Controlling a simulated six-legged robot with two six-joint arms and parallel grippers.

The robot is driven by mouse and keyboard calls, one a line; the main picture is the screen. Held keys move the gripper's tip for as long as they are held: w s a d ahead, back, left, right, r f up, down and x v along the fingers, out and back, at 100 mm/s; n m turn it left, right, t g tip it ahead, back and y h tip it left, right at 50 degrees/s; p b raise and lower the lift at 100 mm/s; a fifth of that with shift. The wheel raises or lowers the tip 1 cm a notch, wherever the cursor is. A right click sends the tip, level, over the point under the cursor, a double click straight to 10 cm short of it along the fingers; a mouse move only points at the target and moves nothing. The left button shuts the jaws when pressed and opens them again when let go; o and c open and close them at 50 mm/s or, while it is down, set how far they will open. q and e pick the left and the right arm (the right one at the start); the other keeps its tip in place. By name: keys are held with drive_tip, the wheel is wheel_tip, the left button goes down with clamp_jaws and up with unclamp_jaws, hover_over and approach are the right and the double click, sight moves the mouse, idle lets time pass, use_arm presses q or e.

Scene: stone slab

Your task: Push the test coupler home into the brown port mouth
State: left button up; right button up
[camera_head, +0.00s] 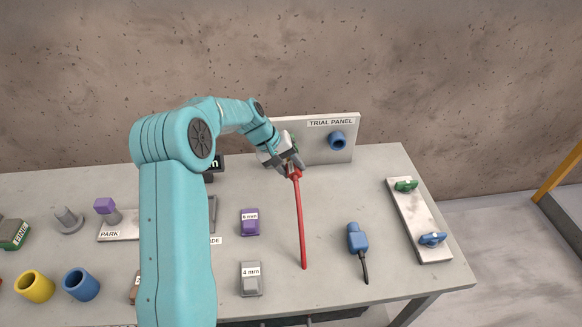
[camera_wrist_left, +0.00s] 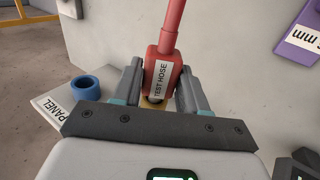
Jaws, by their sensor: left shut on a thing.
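The red test coupler (camera_wrist_left: 160,72), labelled TEST HOSE, sits between the fingers of my left gripper (camera_wrist_left: 161,88), which is shut on it. In the head view my left gripper (camera_head: 291,163) holds the coupler (camera_head: 294,174) in front of the trial panel (camera_head: 318,152). A red hose (camera_head: 301,225) runs from it toward the front of the table. A tan piece (camera_wrist_left: 152,104) shows below the coupler; I cannot tell whether it is the coupler's nose or the brown port. No brown port mouth is clearly seen; my gripper hides part of the panel. My right gripper is out of view.
A blue port (camera_head: 338,141) is on the panel, right of my gripper. A blue coupler (camera_head: 357,238) with a black cable lies at the front right. A plate (camera_head: 433,252) holds green and blue pieces. Purple (camera_head: 250,222) and grey (camera_head: 251,279) blocks stand left of the hose.

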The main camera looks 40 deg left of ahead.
use_arm(q)
drive_tip(key=shift+w+a, duration=0.2)
drive_tip(key=shift+a, duration=0.05)
drive_tip(key=o, duration=1.2)
drive_tip(key=b+v, duration=0.1)
drive_tip(key=v, duration=1.5)
drive_tip(key=shift+s+r+b, duration=0.1)
drive_tip(key=shift+s+b, duration=0.05)
drive_tip(key=shift+b, duration=0.2)
drive_tip(key=shift+s+d, duration=0.1)
